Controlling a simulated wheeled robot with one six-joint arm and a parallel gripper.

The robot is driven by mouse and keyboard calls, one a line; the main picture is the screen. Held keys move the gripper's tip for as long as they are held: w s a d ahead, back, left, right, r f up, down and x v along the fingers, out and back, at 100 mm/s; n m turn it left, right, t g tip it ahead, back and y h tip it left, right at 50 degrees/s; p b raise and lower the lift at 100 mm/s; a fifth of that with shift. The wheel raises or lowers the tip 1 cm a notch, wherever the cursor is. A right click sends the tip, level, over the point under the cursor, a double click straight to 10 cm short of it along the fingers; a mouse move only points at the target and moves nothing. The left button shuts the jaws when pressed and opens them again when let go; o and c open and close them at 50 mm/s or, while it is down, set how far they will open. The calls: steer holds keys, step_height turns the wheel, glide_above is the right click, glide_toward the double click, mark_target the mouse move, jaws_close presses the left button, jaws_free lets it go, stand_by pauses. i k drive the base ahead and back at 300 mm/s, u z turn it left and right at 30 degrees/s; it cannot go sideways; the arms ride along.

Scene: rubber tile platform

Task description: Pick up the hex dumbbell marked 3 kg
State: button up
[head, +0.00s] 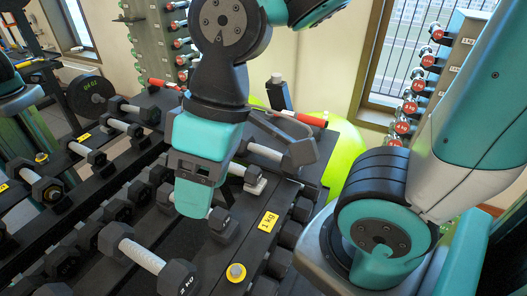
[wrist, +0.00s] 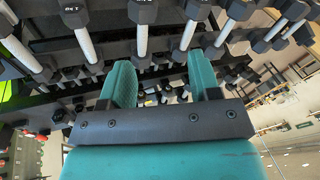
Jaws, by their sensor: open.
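My gripper (head: 193,203) points down over the upper shelf of a dark dumbbell rack in the head view. In the wrist view its two teal fingers (wrist: 163,78) stand apart with nothing held between them. Hex dumbbells with dark heads and pale handles lie around it. The nearest dumbbell (head: 150,259) seems to be marked 2 kg. In the wrist view, a marked dumbbell (wrist: 142,38) lies beyond the fingers, and another marked one (wrist: 88,45) is to its left. Their marks are too small to read surely, so I cannot tell which dumbbell is 3 kg.
A yellow 1 kg label (head: 268,222) is on the rack right of my gripper. More dumbbells crowd the shelves. A lime-green ball (head: 346,165) is behind the rack. A second rack of red-ended dumbbells (head: 404,106) stands by the window. Gaps between dumbbells are narrow.

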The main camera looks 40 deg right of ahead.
mark_target(248, 145)
steer(key=k, duration=1)
steer(key=z, duration=1.6)
steer(key=i, duration=1.25)
steer(key=u, duration=2.15)
